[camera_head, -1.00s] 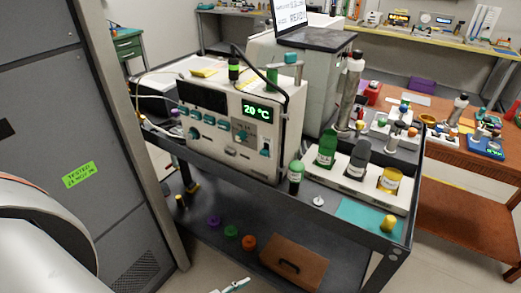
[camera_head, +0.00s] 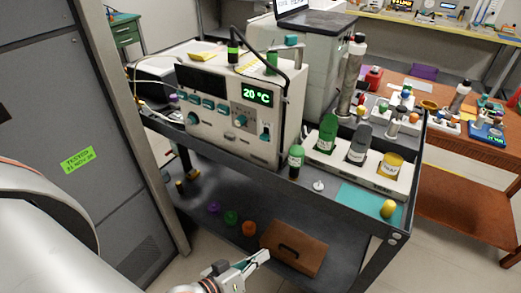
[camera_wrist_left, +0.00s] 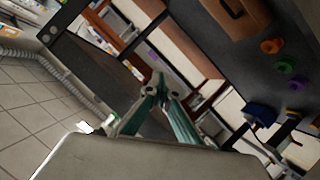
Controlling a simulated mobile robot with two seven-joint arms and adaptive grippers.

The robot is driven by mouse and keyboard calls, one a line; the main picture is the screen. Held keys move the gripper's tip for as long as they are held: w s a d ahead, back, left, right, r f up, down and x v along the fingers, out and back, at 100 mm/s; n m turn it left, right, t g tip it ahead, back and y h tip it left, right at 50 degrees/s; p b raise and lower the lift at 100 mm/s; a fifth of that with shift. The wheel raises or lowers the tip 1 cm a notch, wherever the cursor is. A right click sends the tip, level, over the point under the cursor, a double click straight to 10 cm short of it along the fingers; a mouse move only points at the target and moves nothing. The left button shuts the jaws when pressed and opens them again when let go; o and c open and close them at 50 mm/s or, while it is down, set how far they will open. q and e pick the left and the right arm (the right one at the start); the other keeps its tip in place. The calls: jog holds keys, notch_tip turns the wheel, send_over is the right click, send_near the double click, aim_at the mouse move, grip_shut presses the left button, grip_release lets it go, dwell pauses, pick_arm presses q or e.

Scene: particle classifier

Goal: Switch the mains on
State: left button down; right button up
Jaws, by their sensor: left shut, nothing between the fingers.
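A white instrument (camera_head: 232,148) stands on the upper shelf of a dark cart, its front panel towards me. A green readout (camera_head: 257,98) on it shows 20 °C, so the display is lit. Below it are teal knobs, and at the lower right of the panel is a teal switch (camera_head: 265,132); I cannot tell its label or position. My left gripper (camera_head: 262,257) is low at the bottom of the head view, below and in front of the instrument, apart from it. Its teal fingers are shut and empty in the left wrist view (camera_wrist_left: 159,84). My right gripper is out of view.
The dark cart's front rail (camera_head: 210,146) runs below the instrument. A wooden box (camera_head: 293,247) and small coloured caps lie on the lower shelf. A green-capped bottle (camera_head: 295,162) stands just right of the panel, beside a white bottle rack (camera_head: 350,164). A grey cabinet (camera_head: 70,110) closes the left side.

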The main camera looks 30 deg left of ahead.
aim_at(264, 137)
pick_arm(q)
jog(key=w+a+r+n+t+y, duration=0.1)
jog(key=r+n, duration=0.4)
jog(key=n, duration=0.5)
jog(key=w+a+r+n+t+y+b, duration=0.1)
jog(key=w+a+r+n+t, duration=0.3)
jog(key=n, duration=0.7)
jog(key=w+a+r+n+t+y+b, duration=0.1)
jog(key=w+a+r+n, duration=0.4)
jog(key=n, duration=0.5)
jog(key=shift+a+r+n+t, duration=0.4)
jog(key=shift+a+r+t, duration=0.2)
jog(key=shift+t, duration=0.2)
jog(key=p+x, duration=0.1)
jog(key=x, duration=0.8)
jog(key=shift+w+r, duration=0.1)
jog(key=shift+w, duration=0.1)
jog(key=r, duration=0.1)
jog(key=r+p, duration=0.2)
jog(key=shift+w+r, duration=0.25)
jog(key=shift+r, duration=0.15)
